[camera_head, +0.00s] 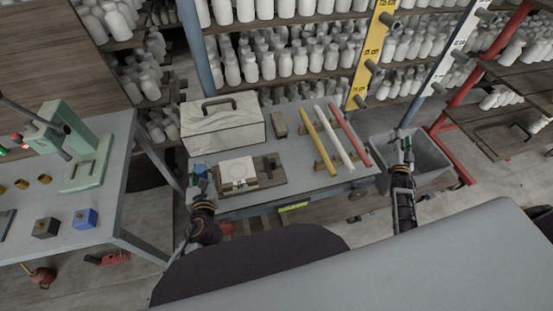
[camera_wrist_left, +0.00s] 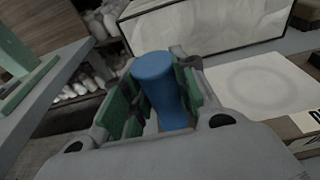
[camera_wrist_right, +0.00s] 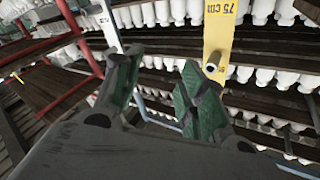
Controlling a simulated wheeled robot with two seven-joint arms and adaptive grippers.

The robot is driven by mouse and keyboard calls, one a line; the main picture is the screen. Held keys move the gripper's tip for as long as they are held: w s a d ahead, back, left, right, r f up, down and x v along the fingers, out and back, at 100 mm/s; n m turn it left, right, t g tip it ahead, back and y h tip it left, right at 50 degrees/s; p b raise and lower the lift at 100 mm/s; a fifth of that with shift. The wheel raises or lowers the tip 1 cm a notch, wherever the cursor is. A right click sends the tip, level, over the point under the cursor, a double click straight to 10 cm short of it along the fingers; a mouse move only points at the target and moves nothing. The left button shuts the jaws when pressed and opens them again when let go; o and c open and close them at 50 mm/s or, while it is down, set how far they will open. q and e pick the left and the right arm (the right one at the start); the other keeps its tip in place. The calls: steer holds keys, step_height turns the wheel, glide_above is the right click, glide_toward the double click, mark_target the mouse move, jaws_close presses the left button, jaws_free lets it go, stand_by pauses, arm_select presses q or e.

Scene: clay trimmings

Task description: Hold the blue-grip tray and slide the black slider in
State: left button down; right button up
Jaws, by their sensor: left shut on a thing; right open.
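The tray (camera_head: 238,172) is a pale square plate with a round mark, set on a wooden base (camera_head: 272,182) near the table's front left; the plate also shows in the left wrist view (camera_wrist_left: 250,85). My left gripper (camera_head: 201,174) is shut on the blue grip (camera_wrist_left: 160,88) at the tray's left side, with green pads on both sides of it. A small dark part (camera_head: 268,168), possibly the black slider, is at the base's right; its shape is too small to tell. My right gripper (camera_head: 404,150) is open and empty, well right of the tray; its spread green pads show in the right wrist view (camera_wrist_right: 155,90).
A marbled case (camera_head: 222,128) with a dark handle stands behind the tray. A small wooden block (camera_head: 279,124) and yellow, white and red rods (camera_head: 334,138) lie right of it. A grey bin (camera_head: 432,160) stands beside the table, near my right gripper. Bottle shelves line the back.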

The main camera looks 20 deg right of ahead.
steer(key=w+a+r+n+t+y, duration=0.2)
steer(key=w+a+r+n+y, duration=0.5)
steer(key=a+r+n+y, duration=0.75)
steer(key=w+a+r+n+t+y, duration=0.2)
steer(key=w+a+r+n+y, duration=0.7)
steer(key=n, duration=1)
steer(key=s+a+f+n+g+y, duration=0.2)
steer(key=a+n+g, duration=0.4)
steer(key=a+n, duration=0.25)
steer(key=s+a+f+n+g+y, duration=0.25)
steer(key=a+n+g, duration=0.4)
steer(key=n, duration=0.35)
steer(key=s+a+f+n+g+h, duration=0.3)
steer(key=s+f+n+g, duration=0.6)
steer(key=n, duration=0.6)
steer(key=shift+s+a+g+h, duration=0.15)
steer(key=shift+a+g+h, duration=0.25)
steer(key=shift+h, duration=0.6)
steer(key=shift+f, duration=0.1)
